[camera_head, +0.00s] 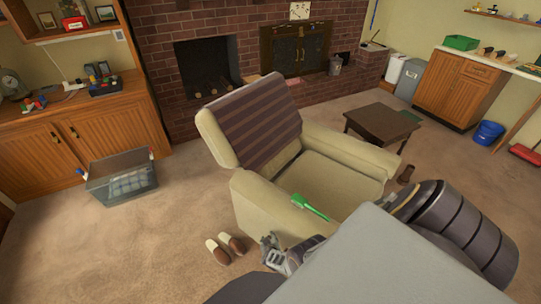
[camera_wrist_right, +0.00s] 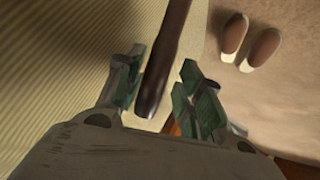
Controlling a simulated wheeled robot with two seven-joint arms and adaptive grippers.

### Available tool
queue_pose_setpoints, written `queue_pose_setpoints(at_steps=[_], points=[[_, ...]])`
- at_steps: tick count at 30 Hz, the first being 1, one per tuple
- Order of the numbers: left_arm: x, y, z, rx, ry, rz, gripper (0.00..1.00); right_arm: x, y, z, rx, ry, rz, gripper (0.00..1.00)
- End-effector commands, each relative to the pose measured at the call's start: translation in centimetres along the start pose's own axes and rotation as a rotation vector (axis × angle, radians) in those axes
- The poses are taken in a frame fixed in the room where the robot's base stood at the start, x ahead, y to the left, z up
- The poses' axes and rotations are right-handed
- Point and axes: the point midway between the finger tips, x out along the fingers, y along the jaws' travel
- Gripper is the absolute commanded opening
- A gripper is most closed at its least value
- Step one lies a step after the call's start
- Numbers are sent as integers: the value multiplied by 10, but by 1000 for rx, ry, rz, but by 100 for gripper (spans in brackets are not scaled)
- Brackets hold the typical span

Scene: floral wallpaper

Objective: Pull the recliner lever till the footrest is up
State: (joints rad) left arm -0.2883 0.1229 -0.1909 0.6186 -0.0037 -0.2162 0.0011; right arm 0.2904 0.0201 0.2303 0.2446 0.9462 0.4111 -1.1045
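The recliner (camera_head: 262,204) is cream, with a striped throw over its back. Its seat (camera_head: 335,183) is flat, and its front is mostly hidden behind my own body. The lever (camera_wrist_right: 171,52), a dark brown rod, shows in the right wrist view against the ribbed side of the chair (camera_wrist_right: 50,60). My right gripper (camera_wrist_right: 160,85) is open, with a finger on either side of the lever's end; a gap shows to the right finger. In the head view my right gripper (camera_head: 272,252) is low beside the chair's near arm, and the lever is hidden there. My left gripper is not in view.
A pair of slippers (camera_head: 225,248) lies on the carpet beside my right gripper. A green-handled object (camera_head: 311,207) rests on the chair's near arm. A low dark table (camera_head: 382,124) stands beyond the chair. A clear bin (camera_head: 121,181) sits by the wooden cabinet. Carpet at left is open.

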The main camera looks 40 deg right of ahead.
Motion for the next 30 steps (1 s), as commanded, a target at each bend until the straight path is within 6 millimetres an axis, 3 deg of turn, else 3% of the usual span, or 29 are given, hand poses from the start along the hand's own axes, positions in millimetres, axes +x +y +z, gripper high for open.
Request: queue_pose_setpoints(at_steps=[5, 30], points=[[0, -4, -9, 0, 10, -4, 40, -1, -2, 1, 1, -2, -3, 33], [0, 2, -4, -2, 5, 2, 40, -12, -16, 7, 3, -13, -16, 33]])
